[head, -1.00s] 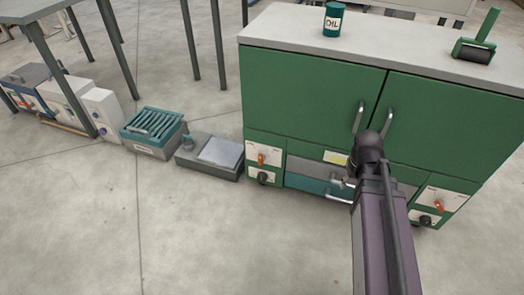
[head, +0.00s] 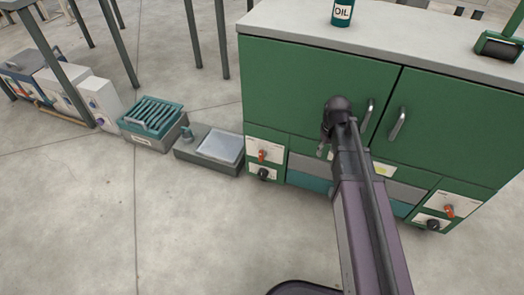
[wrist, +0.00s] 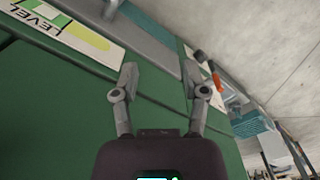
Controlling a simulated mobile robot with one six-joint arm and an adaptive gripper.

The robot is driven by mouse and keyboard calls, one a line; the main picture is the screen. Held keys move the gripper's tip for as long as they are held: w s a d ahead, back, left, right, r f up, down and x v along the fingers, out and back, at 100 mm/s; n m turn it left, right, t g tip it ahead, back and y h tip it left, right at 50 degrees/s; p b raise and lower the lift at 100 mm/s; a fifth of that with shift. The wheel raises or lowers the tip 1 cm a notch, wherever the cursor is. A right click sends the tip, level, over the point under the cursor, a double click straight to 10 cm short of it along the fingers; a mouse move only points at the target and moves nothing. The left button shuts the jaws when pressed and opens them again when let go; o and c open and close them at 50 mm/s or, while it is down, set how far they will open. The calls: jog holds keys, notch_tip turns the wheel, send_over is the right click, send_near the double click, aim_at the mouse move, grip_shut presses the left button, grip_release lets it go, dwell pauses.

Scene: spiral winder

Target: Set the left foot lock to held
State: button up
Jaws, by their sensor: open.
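The green cabinet (head: 310,85) carries a left control panel (head: 278,143) with white plates. On it are an orange-red handle (head: 263,155) and, below it, a black knob (head: 264,174). The plate lettering is too small to read, so I cannot tell which control is the left foot lock or its setting. My gripper (head: 323,150) is in front of the cabinet, right of that panel. In the wrist view my gripper (wrist: 161,73) is open and empty, with the orange-red handle (wrist: 217,82) and black knob (wrist: 200,57) beyond the right finger, apart from it.
A right panel has another orange handle (head: 449,210) and black knob (head: 433,224). Grey and teal drawers (head: 305,168) lie between the panels. A grey box with a flat plate (head: 220,146) and a slatted teal crate (head: 152,117) stand left. The front floor is clear.

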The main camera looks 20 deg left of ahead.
jog(key=w+a+f+n+b, duration=0.2)
jog(key=w+a+n, duration=0.35)
jog(key=a, duration=0.65)
jog(key=n, duration=0.4)
send_over(261, 151)
jog(key=f, duration=0.1)
jog(key=shift+w+b, duration=0.1)
jog(key=shift+b, duration=0.35)
jog(key=shift+f, duration=0.25)
notch_tip(261, 151, down, 13)
jog(key=b, duration=1.3)
jog(key=shift+f+b, duration=0.2)
jog(key=shift+b, duration=0.2)
grip_shut()
